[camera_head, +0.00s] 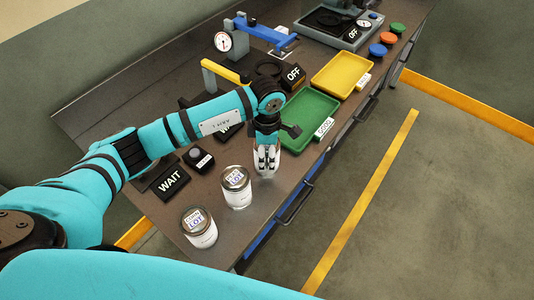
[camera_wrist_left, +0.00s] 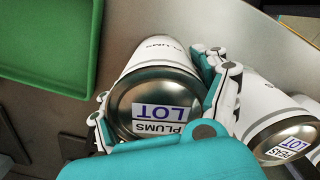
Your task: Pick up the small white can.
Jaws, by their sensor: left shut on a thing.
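My left gripper (camera_head: 266,168) points down over the front part of the bench, beside the green tray. It is shut on a white can with a silver lid and a label reading PLUMS LOT. In the left wrist view this can (camera_wrist_left: 150,90) sits between the two fingers. In the head view the fingers hide most of it. A second white can (camera_head: 237,187) stands just left of the gripper. A third white can (camera_head: 199,227) stands nearer the front. A can labelled PEAS LOT (camera_wrist_left: 285,142) shows at the right of the left wrist view, close outside one finger. My right gripper is out of view.
The green tray (camera_head: 291,142) and yellow tray (camera_head: 343,74) lie empty beyond the gripper. A black WAIT block (camera_head: 171,181) and a small round-topped black device (camera_head: 198,158) stand at the left. Gauge fixtures and coloured buttons (camera_head: 388,38) are farther back.

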